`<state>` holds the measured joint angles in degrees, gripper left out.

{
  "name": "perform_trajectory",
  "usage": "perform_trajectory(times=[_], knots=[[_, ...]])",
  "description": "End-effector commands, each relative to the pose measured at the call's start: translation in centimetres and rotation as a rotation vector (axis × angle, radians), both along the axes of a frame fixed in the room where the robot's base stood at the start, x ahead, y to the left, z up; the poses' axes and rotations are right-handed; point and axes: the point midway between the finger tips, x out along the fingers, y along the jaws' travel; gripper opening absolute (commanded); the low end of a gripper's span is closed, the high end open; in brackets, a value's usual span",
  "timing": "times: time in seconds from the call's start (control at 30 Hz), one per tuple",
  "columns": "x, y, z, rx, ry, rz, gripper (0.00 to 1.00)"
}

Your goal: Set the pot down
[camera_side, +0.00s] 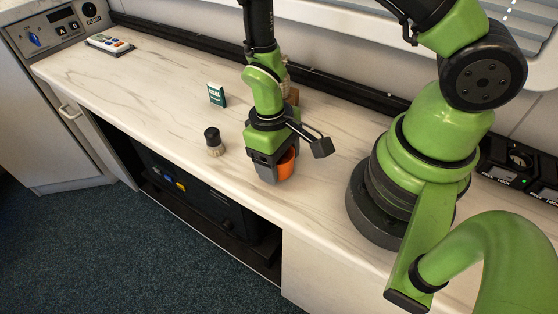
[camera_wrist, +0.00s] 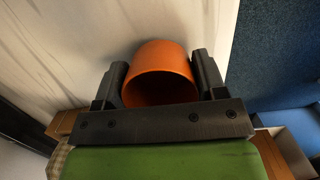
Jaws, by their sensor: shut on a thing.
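The pot is an orange, round, open-topped vessel. In the side view the pot (camera_side: 286,165) is partly hidden behind my gripper, low over the marble-patterned counter (camera_side: 165,95) near its front edge. I cannot tell whether its base touches the counter. In the wrist view the pot (camera_wrist: 160,72) lies between the two dark fingers, its opening facing the camera. My gripper (camera_side: 268,172) points down and is shut on the pot, one finger on each side, as the wrist view also shows (camera_wrist: 160,85).
A small jar with a dark lid (camera_side: 213,142) stands left of my gripper. A green box (camera_side: 217,95) stands behind it. A remote-like device (camera_side: 109,44) lies at the far left. A brown block (camera_side: 293,96) is partly hidden behind my arm. The counter's left half is mostly clear.

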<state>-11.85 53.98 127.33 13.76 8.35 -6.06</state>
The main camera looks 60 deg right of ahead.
Motion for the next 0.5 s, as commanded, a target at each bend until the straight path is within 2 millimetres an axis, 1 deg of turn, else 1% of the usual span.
perform_trajectory(times=[0.03, 0.1, 0.37, 0.47, 0.5], knots=[[-0.08, -0.03, -0.58, -0.001, 0.004, -0.002, 0.41], [-0.04, -0.05, -0.96, -0.002, 0.001, 0.0, 0.41], [0.0, -0.05, -1.02, -0.002, -0.001, 0.0, 0.41], [-0.03, -0.03, -1.34, -0.001, 0.001, -0.001, 0.41], [-0.01, -0.03, -1.28, -0.001, 0.0, 0.0, 0.74]])
